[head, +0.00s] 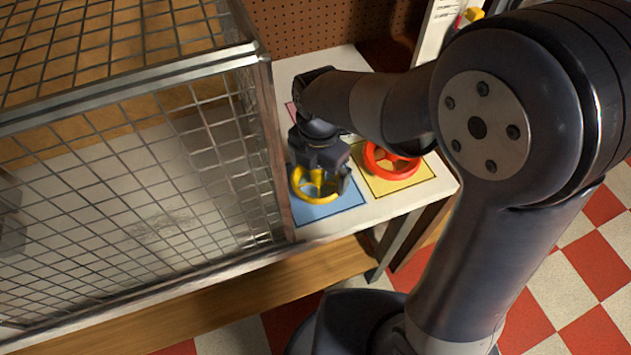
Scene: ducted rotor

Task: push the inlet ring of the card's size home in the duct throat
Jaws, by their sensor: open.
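A yellow ring (303,193) with spokes lies on a blue square at the front of the white bench, right of the cage. A red ring (371,163) with spokes lies on a yellow square to its right. My gripper (323,182) is over the yellow ring with its jaws open, one finger near the ring's right side. The view does not show whether the fingers touch it. The gripper body hides the ring's far part. The card and the duct throat cannot be made out.
A wire mesh cage (130,170) fills the left side, its corner post close to my gripper. The blue square (340,205) and yellow square (408,182) lie on the white bench (440,190). A pegboard (330,22) stands behind. My arm hides part of the bench.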

